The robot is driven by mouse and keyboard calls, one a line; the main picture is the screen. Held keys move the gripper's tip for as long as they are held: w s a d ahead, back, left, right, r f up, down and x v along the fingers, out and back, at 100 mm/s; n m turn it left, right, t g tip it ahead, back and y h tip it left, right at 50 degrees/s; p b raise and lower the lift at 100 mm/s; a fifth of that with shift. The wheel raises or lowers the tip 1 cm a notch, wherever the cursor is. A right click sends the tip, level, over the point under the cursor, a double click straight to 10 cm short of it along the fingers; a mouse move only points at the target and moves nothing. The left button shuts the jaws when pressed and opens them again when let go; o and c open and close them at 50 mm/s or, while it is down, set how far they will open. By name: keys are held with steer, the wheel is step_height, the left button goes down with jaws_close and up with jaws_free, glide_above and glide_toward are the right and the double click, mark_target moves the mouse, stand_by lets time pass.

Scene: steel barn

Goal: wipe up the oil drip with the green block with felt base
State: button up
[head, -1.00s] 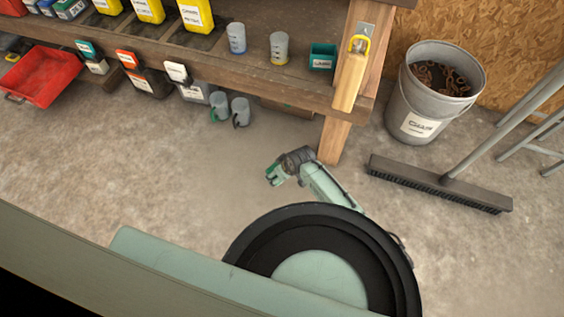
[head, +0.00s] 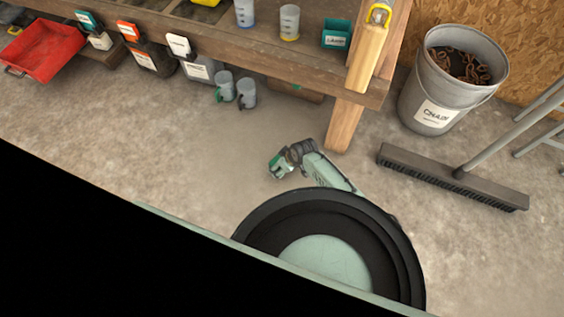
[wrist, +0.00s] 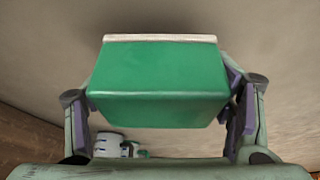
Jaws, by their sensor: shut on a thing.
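The green block (wrist: 160,80) fills the middle of the wrist view, with its pale felt base (wrist: 160,38) along the upper edge. My gripper (wrist: 165,98) is shut on it, with one finger on each side. In the head view my gripper (head: 279,164) is over the bare floor, left of the wooden bench leg; the block is too small there to tell apart from the green parts of the gripper. I cannot make out an oil drip in either view. The gap between felt and floor cannot be judged.
A wooden bench (head: 310,75) with a leg (head: 345,125) stands behind my gripper. Two mugs (head: 235,90) hang along its edge. A broom (head: 450,178) and a chain bucket (head: 440,100) are at the right, a red bin (head: 45,50) at the far left. The floor to the left is clear.

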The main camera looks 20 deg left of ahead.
steer(key=shift+f+b, duration=1.05)
steer(key=shift+f, duration=0.05)
stand_by(0.6)
steer(key=shift+w, duration=0.1)
steer(key=shift+w+f+b, duration=0.2)
steer(key=shift+w+b, duration=0.5)
steer(key=shift+b, duration=0.25)
steer(key=shift+w+b, duration=0.65)
steer(key=shift+w, duration=0.05)
steer(key=shift+w+r+b, duration=0.25)
steer(key=shift+w+b, duration=0.1)
steer(key=shift+w, duration=0.15)
steer(key=shift+f, duration=0.1)
